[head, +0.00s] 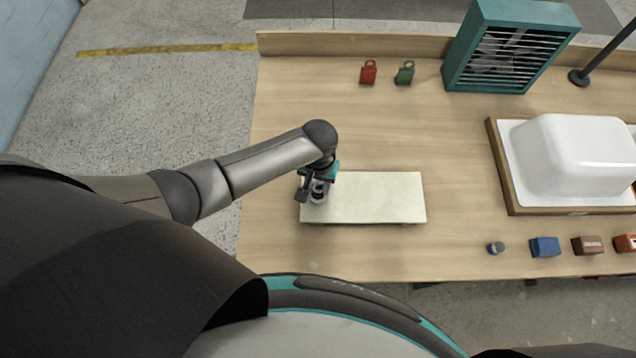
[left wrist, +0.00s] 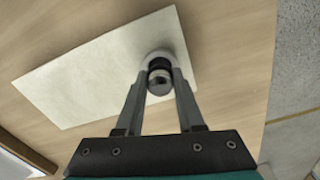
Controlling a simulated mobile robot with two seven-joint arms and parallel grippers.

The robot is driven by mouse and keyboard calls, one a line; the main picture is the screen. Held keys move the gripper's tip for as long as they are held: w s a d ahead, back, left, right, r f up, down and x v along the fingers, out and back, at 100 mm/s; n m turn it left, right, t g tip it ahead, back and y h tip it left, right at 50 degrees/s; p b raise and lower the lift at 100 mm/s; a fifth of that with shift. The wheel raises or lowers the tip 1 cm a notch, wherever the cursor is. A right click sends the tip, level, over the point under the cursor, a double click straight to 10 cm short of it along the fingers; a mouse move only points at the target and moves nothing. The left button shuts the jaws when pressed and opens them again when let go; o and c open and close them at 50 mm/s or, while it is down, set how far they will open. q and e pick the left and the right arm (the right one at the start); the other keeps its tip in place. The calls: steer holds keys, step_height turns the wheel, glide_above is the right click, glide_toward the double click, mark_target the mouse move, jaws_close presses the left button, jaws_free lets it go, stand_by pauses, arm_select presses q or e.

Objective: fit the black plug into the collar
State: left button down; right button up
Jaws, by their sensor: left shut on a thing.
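My left gripper (head: 316,188) is over the left end of a pale board (head: 380,198). In the left wrist view the two fingers of the left gripper (left wrist: 159,84) are shut on the black plug (left wrist: 159,66), which has a grey rounded end towards the camera. The light grey collar (left wrist: 157,54) stands on the board right at the plug's far end. The collar (head: 318,198) is partly covered by the gripper in the head view. The plug lines up closely with the collar, but I cannot tell how deep it sits. My right gripper is not in view.
A white tub shell (head: 575,155) lies in a wooden frame on the right. Small blocks, one blue (head: 545,247), line the front right. The table centre is clear.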

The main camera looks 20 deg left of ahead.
mark_target(319, 186)
arm_select(q)
steer(key=shift+f+b, duration=0.45)
steer(key=shift+f, duration=0.4)
stand_by(0.4)
steer(key=c, duration=0.5)
jaws_free()
steer(key=shift+o, duration=0.3)
steer(key=shift+d, duration=0.1)
steer(key=shift+r, duration=0.4)
step_height(319, 186, up, 14)
steer(key=p, duration=0.3)
steer(key=shift+r, duration=0.25)
